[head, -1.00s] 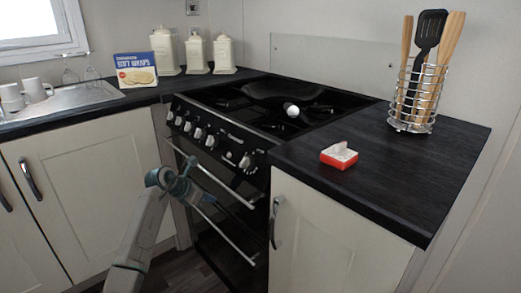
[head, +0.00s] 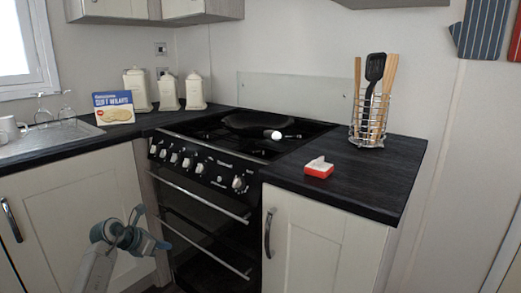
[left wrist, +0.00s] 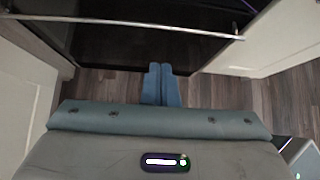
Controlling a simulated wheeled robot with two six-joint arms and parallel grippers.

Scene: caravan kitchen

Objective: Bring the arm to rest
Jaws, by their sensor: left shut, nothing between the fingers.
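My left arm comes in from the lower left of the head view, in front of the oven and the cupboard door. My left gripper (head: 150,233) is low, below the worktop height and apart from the oven front. In the left wrist view its two blue fingers (left wrist: 160,84) lie side by side, shut with nothing between them. They stand over the wood floor, with the dark oven front beyond. My right gripper is in no view.
The stove (head: 225,150) carries a dark pan (head: 250,121). A red and white box (head: 319,169) and a wire utensil holder (head: 366,131) stand on the right worktop (head: 375,180). Cupboard handles (head: 268,232) and oven rails (head: 205,196) stick out. Floor (left wrist: 215,95) shows below the gripper.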

